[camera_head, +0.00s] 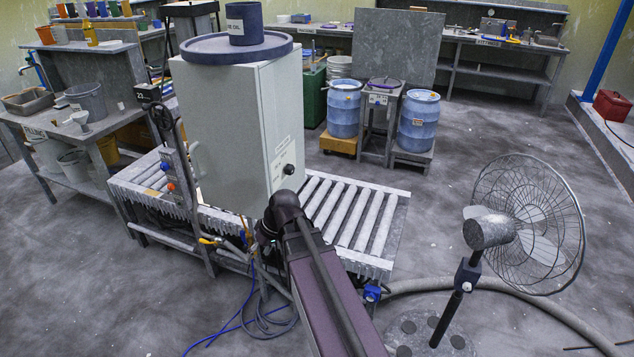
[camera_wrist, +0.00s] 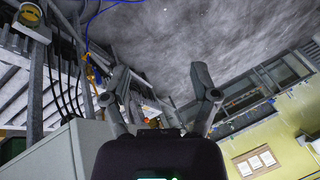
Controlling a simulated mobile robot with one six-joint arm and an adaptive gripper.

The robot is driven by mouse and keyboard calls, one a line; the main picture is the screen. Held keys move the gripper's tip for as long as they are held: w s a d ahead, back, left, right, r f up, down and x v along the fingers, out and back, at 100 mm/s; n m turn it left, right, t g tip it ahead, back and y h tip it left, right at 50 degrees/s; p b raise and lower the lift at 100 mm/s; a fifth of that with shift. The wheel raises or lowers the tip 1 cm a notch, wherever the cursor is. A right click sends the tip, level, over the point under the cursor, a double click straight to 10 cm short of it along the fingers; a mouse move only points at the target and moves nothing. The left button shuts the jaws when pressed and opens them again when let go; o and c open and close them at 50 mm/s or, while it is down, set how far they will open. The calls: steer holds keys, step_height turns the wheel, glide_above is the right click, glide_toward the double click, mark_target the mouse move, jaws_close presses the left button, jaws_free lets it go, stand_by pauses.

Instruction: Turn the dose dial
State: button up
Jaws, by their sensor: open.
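The dose dial is most likely the small black knob (camera_head: 289,169) low on the right-hand face of the tall pale grey cabinet (camera_head: 225,125). A small printed label (camera_head: 281,152) sits by the knob. My gripper (camera_wrist: 164,84) is open and empty in the wrist view, with its two fingers spread wide. In the head view my own arm covers most of the gripper, below and left of the knob and apart from it. A grey box-like surface (camera_wrist: 55,155) shows at lower left in the wrist view; I cannot make out the dial there.
The cabinet stands at a roller conveyor (camera_head: 360,220). A dark blue round lid (camera_head: 237,48) and a blue pail (camera_head: 244,22) sit on top. A caged fan (camera_head: 530,225) stands at right. Blue cables (camera_head: 255,305) lie on the floor. Floor between conveyor and fan is mostly clear.

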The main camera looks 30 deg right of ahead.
steer(key=w+d+r+n+t+y+b, duration=0.1)
steer(key=w+d+n+t+y+b, duration=0.15)
steer(key=w+d, duration=0.3)
steer(key=n+t+y+b, duration=0.2)
steer(key=t+y+b, duration=0.2)
steer(key=t, duration=0.6)
glide_toward(293, 170)
steer(key=shift+w+a, duration=0.3)
steer(key=shift+a, duration=0.05)
steer(key=shift+w+a, duration=0.1)
steer(key=shift+w, duration=0.05)
steer(key=shift+x, duration=4.45)
steer(key=c, duration=0.6)
